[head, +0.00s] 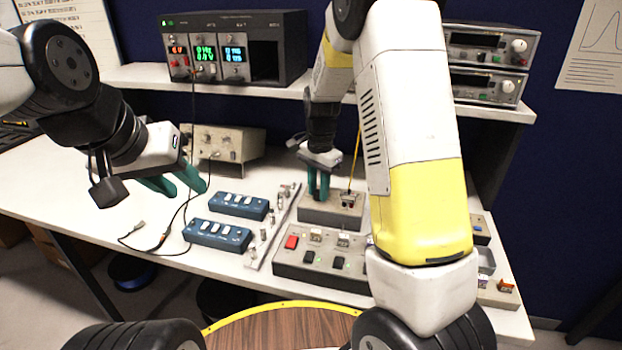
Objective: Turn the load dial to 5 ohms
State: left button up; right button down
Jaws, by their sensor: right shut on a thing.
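A grey box (318,216) sits on the bench right of centre, with a small terminal block and a yellow lead on its top right part. My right gripper (319,193) points down at the left part of this box's top, its teal fingers closed on the load dial. The dial is hidden by the fingers, so its setting cannot be read. My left gripper (181,187) is at the left above the bench, its teal fingers apart and empty.
Two blue switch boxes (217,235) and a metal strip with small parts stand left of the grey box. A larger grey panel (322,262) with red and black switches lies in front. A beige instrument (224,142) and shelf power supplies (234,47) are behind. Thin cables hang near my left gripper.

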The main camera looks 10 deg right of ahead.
aim_at(318, 192)
jog(key=shift+w+r+m, duration=0.1)
jog(key=shift+m, duration=1.1)
jog(key=c, duration=1.1)
grip_release()
jog(key=shift+c, duration=0.2)
notch_tip(318, 192, up, 7)
jog(key=shift+r, duration=0.35)
